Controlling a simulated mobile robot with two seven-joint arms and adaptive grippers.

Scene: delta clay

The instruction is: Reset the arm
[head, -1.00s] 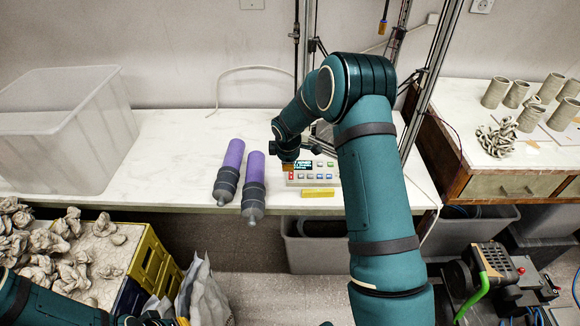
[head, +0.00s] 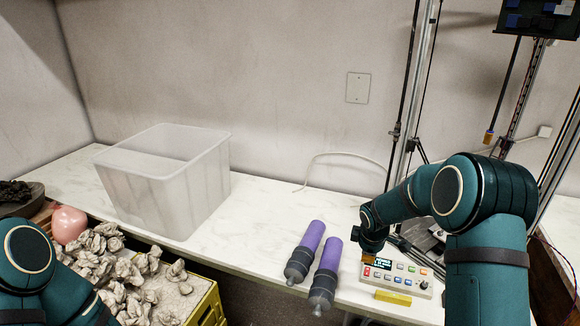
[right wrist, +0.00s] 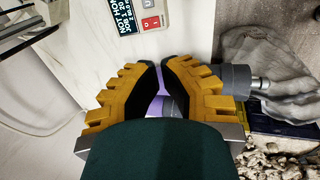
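A light control box (head: 404,281) with a small screen, colored buttons and a dark knob sits near the table's front edge in the head view. My right gripper (head: 372,255) is over its left end and partly hides it. In the right wrist view, the box's screen (right wrist: 122,14) reads "NOT HO…", cut off by the frame, beside a red button (right wrist: 151,23). The yellow fingers of my right gripper (right wrist: 160,66) come together at the tips and hold nothing; a purple tube shows behind them. My left arm enters at lower left; its gripper is out of view.
Two purple tubes with grey ends (head: 306,252) (head: 325,277) lie left of the box. A yellow block (head: 393,298) lies before it. A translucent bin (head: 170,190) stands at left; a crate of clay lumps (head: 207,306) is below. Metal rods (head: 408,110) rise behind the box.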

